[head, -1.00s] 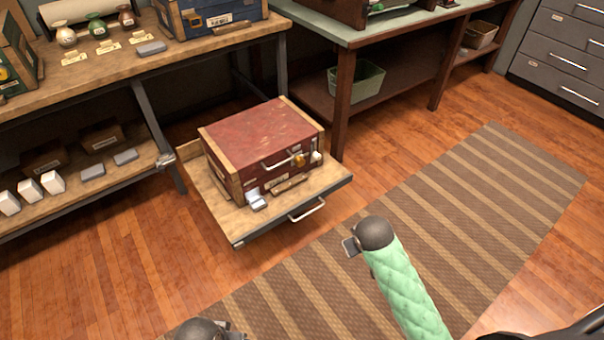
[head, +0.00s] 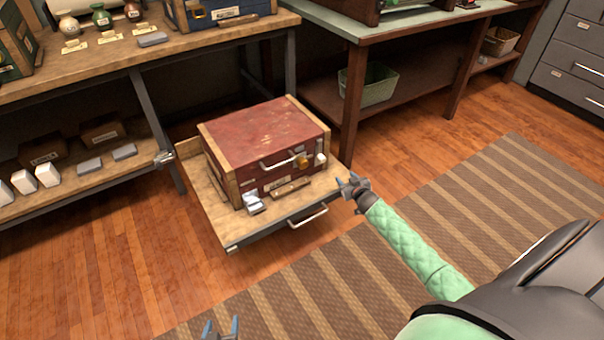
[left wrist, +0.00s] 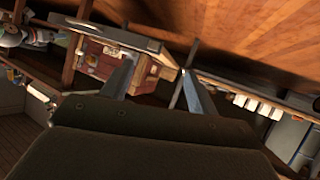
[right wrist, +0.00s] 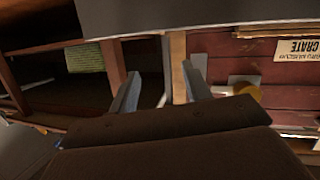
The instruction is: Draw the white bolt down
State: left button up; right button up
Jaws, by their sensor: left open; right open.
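A red wooden crate (head: 268,142) with tan edges sits on the pulled-out tray (head: 236,236). A small white bolt (head: 320,158) stands upright at the right end of its front, beside a brass knob (head: 301,161). My right gripper (head: 349,182) is open and empty, just right of the crate's front corner and apart from the bolt. In the right wrist view, the crate front (right wrist: 222,48) appears upside down beyond the fingers (right wrist: 160,88). I cannot surely pick out the bolt there. My left gripper (head: 221,325) is open, low at the bottom edge; its wrist view shows the crate (left wrist: 108,58) farther off.
A silver latch (head: 253,203) and a handle (head: 277,162) stick out from the crate front. The tray has its own handle (head: 308,216). Table legs stand behind on both sides. The striped rug (head: 440,225) in front is clear.

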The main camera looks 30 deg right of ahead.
aim_at(324, 161)
jog(key=a+r+t+y, duration=0.1)
jog(key=a+r+y, duration=0.1)
jog(key=w+a+r+t+y, duration=0.1)
jog(key=a+r+t, duration=0.1)
jog(key=shift+a+r+y, duration=0.1)
jog(key=shift+a+y, duration=0.15)
jog(key=shift+y, duration=0.15)
pick_arm(q)
jog(key=w+r+t, duration=0.2)
jog(key=r+t, duration=0.1)
jog(key=r, duration=0.5)
jog(key=w+r+t+h+b, duration=0.1)
jog(key=r+t, duration=0.3)
jog(key=r, duration=0.4)
jog(key=shift+w+a+r+h, duration=0.2)
jog(key=shift+w+h, duration=0.1)
jog(key=shift+w, duration=0.45)
pick_arm(e)
jog(key=shift+m, duration=0.3)
jog(key=w, duration=0.7)
jog(key=shift+w+a, duration=0.35)
jog(key=shift+a, duration=0.05)
grip_shut()
